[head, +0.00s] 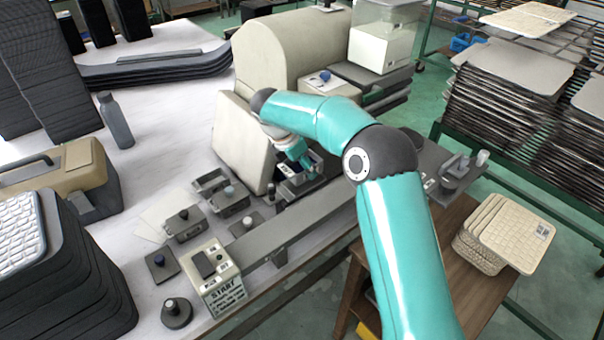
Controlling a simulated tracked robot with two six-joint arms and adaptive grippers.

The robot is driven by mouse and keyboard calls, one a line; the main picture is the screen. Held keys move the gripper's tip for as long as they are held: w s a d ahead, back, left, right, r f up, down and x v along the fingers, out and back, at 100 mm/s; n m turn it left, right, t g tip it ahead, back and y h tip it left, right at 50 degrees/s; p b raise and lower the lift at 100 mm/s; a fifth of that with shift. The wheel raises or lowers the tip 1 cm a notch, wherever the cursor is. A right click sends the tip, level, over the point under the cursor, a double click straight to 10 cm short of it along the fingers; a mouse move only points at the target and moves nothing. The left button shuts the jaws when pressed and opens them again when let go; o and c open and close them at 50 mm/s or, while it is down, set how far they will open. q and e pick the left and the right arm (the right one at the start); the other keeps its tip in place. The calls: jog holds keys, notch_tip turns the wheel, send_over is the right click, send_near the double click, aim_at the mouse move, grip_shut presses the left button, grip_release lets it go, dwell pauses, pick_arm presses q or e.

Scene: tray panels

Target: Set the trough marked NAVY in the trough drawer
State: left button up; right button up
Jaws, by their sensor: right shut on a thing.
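My right gripper (306,163) is beside the beige machine, at the near side of its base. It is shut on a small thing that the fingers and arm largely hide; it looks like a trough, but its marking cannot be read. A grey tray-like part (298,187) with a pale label is just below the fingers and may be the trough drawer; I cannot tell whether the held thing touches it. On the table to the left are an open grey trough (209,183), a trough with a grey-blue knob (231,203) and one with a dark knob (185,226). My left gripper is not in view.
The beige machine (289,50) stands behind the gripper. A long grey rail (296,226) runs along the table's front. Stacked trays (503,232) are at right.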

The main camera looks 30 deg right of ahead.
jog(key=shift+f, duration=1.4)
jog(key=shift+f, duration=0.1)
jog(key=o, duration=1.5)
jog(key=v, duration=1.2)
